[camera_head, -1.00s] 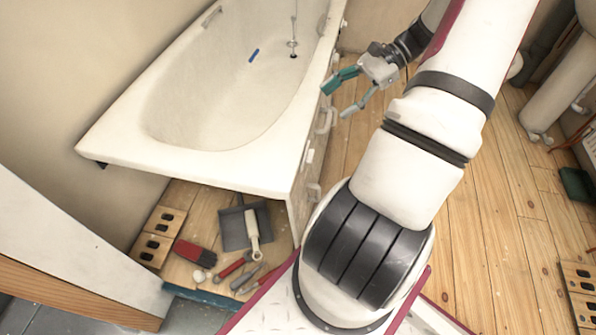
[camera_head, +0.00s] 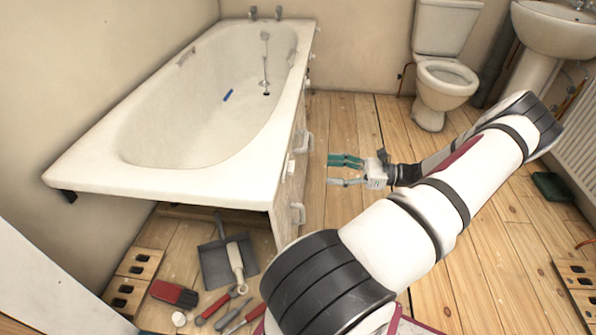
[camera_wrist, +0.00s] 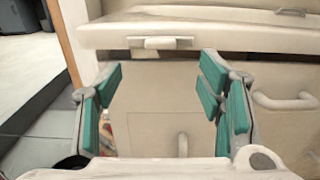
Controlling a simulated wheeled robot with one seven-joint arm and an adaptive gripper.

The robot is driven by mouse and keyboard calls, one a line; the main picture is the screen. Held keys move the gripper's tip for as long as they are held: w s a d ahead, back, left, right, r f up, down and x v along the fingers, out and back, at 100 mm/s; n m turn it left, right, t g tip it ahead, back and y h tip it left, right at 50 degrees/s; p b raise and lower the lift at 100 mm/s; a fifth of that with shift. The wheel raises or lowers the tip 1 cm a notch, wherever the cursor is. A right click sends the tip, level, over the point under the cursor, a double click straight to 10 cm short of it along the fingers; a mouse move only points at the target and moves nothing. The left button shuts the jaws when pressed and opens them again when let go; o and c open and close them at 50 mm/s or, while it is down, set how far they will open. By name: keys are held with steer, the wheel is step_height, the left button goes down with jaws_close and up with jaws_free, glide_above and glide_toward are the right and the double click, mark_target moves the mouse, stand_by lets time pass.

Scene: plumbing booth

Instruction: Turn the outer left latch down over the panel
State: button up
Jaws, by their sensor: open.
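The bath's side panel (camera_wrist: 150,95) fills the middle of the wrist view, with a vertical handle (camera_wrist: 183,145) low on it. A pale latch (camera_wrist: 160,43) lies level under the bath rim, above the panel's top edge; it is the leftmost latch in the wrist view. It also shows small in the head view (camera_head: 291,165). My gripper (camera_head: 346,170) points at the bath side, with a gap between it and the panel. Its teal-padded fingers (camera_wrist: 168,95) are open and empty, spread either side of the latch in the picture, and do not touch it.
The bath rim (camera_wrist: 200,30) overhangs the panel. A second handle (camera_wrist: 285,100) is to the right. A dustpan (camera_head: 222,262), a red brush (camera_head: 173,293) and hand tools lie at the bath's near end. Wooden floor (camera_head: 345,115) beside the bath is clear.

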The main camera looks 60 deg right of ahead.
mark_target(289, 168)
steer(key=b+x, duration=0.2)
steer(key=x, duration=0.8)
steer(key=shift+b, duration=0.4)
steer(key=shift+w, duration=0.1)
steer(key=c, duration=1.1)
